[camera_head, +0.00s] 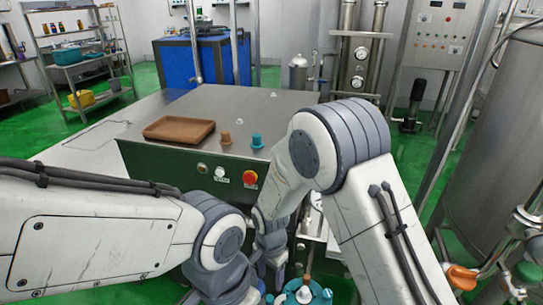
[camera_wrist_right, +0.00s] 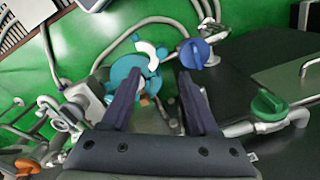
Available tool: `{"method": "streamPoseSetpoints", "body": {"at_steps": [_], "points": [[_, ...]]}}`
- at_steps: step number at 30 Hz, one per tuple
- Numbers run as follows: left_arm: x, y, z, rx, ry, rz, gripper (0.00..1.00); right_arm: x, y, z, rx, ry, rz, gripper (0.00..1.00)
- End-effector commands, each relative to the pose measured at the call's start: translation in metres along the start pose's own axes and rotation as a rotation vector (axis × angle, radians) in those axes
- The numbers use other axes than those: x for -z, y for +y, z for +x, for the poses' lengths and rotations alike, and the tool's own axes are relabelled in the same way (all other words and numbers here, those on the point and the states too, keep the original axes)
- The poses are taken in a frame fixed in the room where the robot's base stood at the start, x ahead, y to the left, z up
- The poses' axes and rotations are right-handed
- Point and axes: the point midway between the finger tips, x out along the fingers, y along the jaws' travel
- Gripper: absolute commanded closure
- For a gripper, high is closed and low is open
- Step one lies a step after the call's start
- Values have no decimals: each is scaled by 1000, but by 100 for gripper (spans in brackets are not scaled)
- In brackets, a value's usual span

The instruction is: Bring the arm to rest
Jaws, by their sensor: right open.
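My right arm comes in from the right of the head view, bends at a raised elbow and reaches down to the bottom middle. My right gripper (camera_head: 271,280) is low there and partly hidden. In the right wrist view its two dark fingers (camera_wrist_right: 158,76) are apart with nothing held between them. A teal fitting with a white piece (camera_wrist_right: 150,62) shows beyond the fingertips; I cannot tell the gap. My left arm comes in from the left, and its gripper is not visible.
A steel-topped cabinet (camera_head: 205,102) stands ahead, bearing a brown tray (camera_head: 180,129), a brown knob (camera_head: 226,138) and a teal knob (camera_head: 257,141). A large steel tank (camera_head: 497,130) stands at right. Blue (camera_wrist_right: 195,53) and green (camera_wrist_right: 269,105) valve handles and pipes are close to the right gripper.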

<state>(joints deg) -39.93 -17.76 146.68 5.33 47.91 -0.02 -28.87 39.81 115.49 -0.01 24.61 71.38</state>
Motion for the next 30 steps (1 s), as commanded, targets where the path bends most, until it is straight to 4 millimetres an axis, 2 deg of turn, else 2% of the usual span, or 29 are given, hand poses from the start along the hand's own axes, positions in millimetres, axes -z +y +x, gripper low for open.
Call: {"method": "streamPoseSetpoints", "body": {"at_steps": [4,8,12,15,18,22,25,30], "points": [[0,0,0,0,0,0,50,-11,6,-30,13,1,-116,39],[0,0,0,0,0,0,50,-33,27,-81,31,0,-358,39],[0,0,0,0,0,0,50,-62,67,-131,48,-3,-671,39],[0,0,0,0,0,0,50,-80,99,-158,62,-5,-891,39],[0,0,0,0,0,0,50,-96,130,-175,76,-6,-1084,39],[0,0,0,0,0,0,50,-108,159,-186,89,-6,-1268,39],[0,0,0,0,0,0,50,-113,171,-189,94,-7,-1346,39],[0,0,0,0,0,0,50,-115,177,-190,96,-8,-1383,39]]}}
